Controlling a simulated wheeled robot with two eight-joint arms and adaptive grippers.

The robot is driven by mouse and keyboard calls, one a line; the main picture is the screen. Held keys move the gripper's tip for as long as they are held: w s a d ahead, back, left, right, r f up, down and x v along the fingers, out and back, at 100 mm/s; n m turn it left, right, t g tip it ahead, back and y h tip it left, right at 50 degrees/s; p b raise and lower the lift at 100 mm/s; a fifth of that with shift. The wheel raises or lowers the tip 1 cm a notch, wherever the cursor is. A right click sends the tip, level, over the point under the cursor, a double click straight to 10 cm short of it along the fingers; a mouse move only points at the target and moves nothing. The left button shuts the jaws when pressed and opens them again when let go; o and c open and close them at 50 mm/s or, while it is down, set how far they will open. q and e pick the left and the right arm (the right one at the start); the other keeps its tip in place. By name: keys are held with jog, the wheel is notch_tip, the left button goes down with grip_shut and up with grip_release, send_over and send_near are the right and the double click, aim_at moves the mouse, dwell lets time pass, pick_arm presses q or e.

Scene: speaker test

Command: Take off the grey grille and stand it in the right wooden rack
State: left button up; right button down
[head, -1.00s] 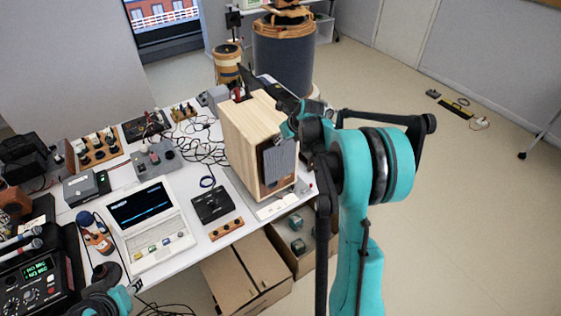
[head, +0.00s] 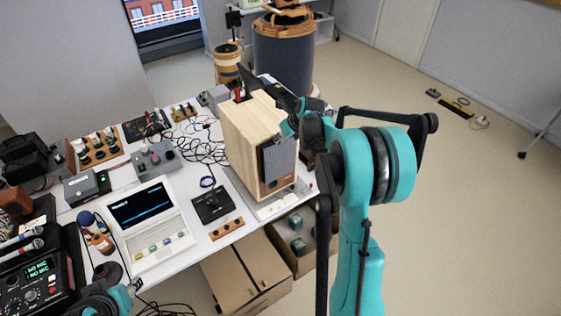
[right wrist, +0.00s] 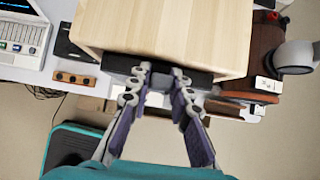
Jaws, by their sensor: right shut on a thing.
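The pale wooden speaker box (head: 250,130) stands upright on the table's right end. The grey grille (head: 278,158) is at its front face, with brown front panel showing below it. My right gripper (head: 290,128) is shut on the grille's top edge. In the right wrist view the fingertips (right wrist: 161,78) pinch the dark edge beside the box; whether a gap separates grille and box cannot be told. A brown wooden piece (right wrist: 264,52) at the right may be the right rack, but it is only partly visible. My left gripper (head: 118,301) is at the bottom left; its fingers are unclear.
A white laptop-like device (head: 150,225), a black box (head: 212,205) and an orange-brown strip (head: 227,229) lie left of the speaker. Loose cables (head: 200,150) lie behind them.

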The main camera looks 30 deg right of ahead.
dwell(0.3)
jog(key=s, duration=0.7)
jog(key=shift+d, duration=0.3)
dwell(0.9)
